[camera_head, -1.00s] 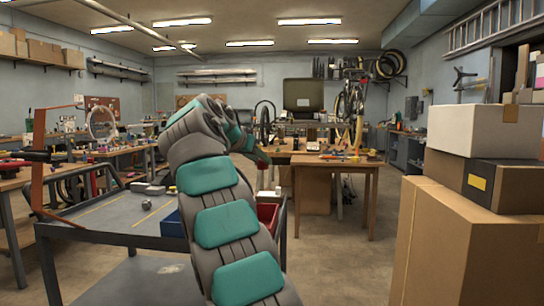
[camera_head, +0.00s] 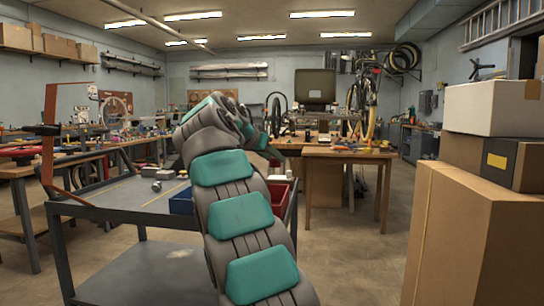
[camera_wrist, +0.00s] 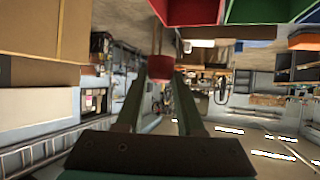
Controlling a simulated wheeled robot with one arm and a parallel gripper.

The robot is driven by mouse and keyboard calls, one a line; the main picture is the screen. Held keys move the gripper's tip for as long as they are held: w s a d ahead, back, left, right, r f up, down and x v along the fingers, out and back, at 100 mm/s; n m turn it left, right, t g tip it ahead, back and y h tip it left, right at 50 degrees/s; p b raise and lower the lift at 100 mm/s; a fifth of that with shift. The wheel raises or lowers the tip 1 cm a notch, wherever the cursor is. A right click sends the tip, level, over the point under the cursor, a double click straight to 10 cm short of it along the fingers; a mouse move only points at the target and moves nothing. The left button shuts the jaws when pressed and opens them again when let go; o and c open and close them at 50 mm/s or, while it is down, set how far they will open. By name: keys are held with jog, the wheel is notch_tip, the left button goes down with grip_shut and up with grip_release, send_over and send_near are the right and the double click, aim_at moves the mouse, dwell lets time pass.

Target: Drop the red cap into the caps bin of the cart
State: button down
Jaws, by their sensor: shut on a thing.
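My gripper (camera_wrist: 161,85) shows in the wrist view, its two fingers shut on the red cap (camera_wrist: 160,70), held at the fingertips. The wrist view looks upside down. In the head view my arm hides the gripper and the cap. The cart (camera_head: 130,200) stands at front left. A blue bin (camera_head: 181,203) and a red bin (camera_head: 279,198) sit at its right end, partly behind my arm. In the wrist view a red bin (camera_wrist: 190,12), a green bin (camera_wrist: 258,12) and a blue bin edge (camera_wrist: 308,15) lie at the top, apart from the cap. No bin label is readable.
Stacked boxes (camera_head: 470,230) stand close on the right. A wooden table (camera_head: 345,153) with small items stands beyond the cart. An orange-brown upright frame (camera_head: 50,135) rises at the cart's left end. Open floor (camera_head: 355,265) lies between cart and boxes.

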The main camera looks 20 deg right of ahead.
jog(key=shift+c, duration=2.2)
grip_release()
jog(key=v, duration=0.7)
jog(key=shift+s+a+r, duration=0.2)
jog(key=shift+s+a, duration=0.05)
jog(key=shift+a, duration=0.05)
